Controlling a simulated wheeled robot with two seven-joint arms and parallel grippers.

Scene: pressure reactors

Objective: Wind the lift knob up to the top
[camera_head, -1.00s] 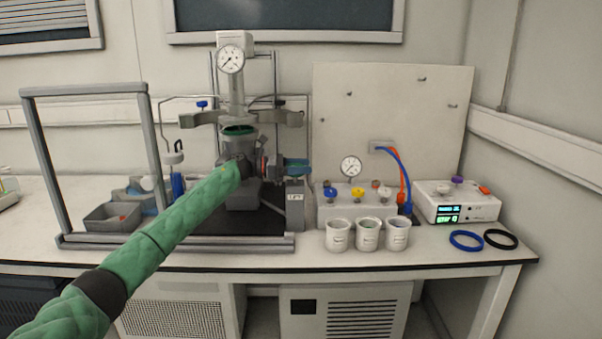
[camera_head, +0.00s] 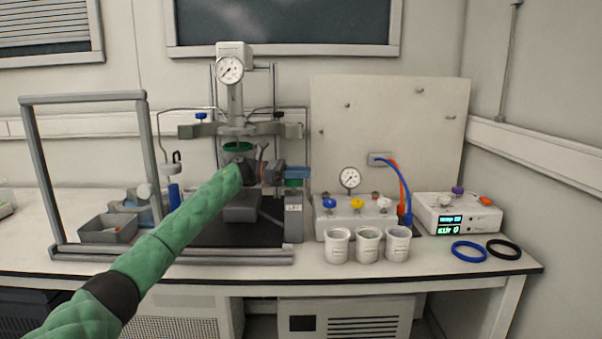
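The reactor stand with its lift stands left of centre. A small grey box with a label (camera_head: 294,222) stands at its right side. A green round part (camera_head: 293,183), which looks like the lift knob, sits on top of this box, mostly covered. My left arm comes in from the lower left, and my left gripper (camera_head: 284,174) is at this green part. Whether the fingers are closed on the knob cannot be seen. The lift platform (camera_head: 241,208) is below the clamp (camera_head: 205,130). My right gripper is out of view.
A pressure gauge (camera_head: 229,70) tops the reactor. Three white beakers (camera_head: 367,245) stand at the bench's front. A valve block (camera_head: 340,218) and a controller (camera_head: 450,215) are at the right, with blue (camera_head: 468,251) and black rings. A grey frame (camera_head: 35,165) and tray (camera_head: 108,229) are at the left.

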